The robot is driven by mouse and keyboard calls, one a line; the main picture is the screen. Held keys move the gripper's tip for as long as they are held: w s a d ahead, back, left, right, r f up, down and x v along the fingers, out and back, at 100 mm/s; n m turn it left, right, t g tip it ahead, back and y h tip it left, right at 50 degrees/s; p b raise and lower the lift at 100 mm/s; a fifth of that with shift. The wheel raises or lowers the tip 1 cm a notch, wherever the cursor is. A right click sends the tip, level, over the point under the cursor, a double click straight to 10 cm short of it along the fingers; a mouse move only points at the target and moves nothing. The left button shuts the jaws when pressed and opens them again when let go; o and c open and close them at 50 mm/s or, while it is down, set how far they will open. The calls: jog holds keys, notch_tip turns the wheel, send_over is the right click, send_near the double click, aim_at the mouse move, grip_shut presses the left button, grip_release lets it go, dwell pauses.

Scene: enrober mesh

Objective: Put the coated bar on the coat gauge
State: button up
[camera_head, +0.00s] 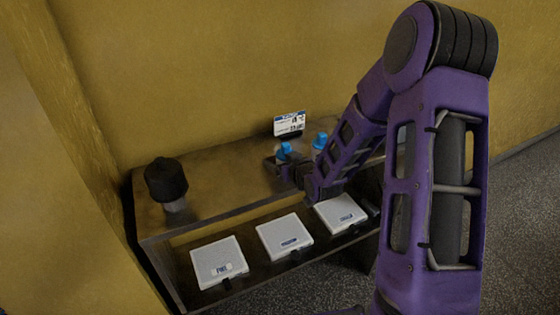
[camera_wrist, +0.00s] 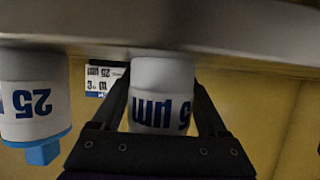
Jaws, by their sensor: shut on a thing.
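My gripper (camera_head: 287,168) is at the front edge of the upper shelf, shut on a white cylinder with blue lettering. In the wrist view, which is upside down, the held cylinder (camera_wrist: 160,75) sits between the two dark fingers (camera_wrist: 163,105). Its blue cap (camera_head: 284,150) shows in the head view. Its base is close to the shelf surface; I cannot tell if it touches. I cannot make out a coated bar or a coat gauge for certain in either view.
A second cylinder (camera_wrist: 35,100), marked 25, stands beside the held one; its blue cap (camera_head: 320,139) shows behind. A sign (camera_head: 289,123) stands at the back. A black-topped object (camera_head: 166,180) stands left. White panels (camera_head: 218,255) (camera_head: 285,232) (camera_head: 340,208) lie on the lower shelf.

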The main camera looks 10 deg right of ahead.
jog(key=shift+f, duration=0.15)
jog(key=o, duration=0.9)
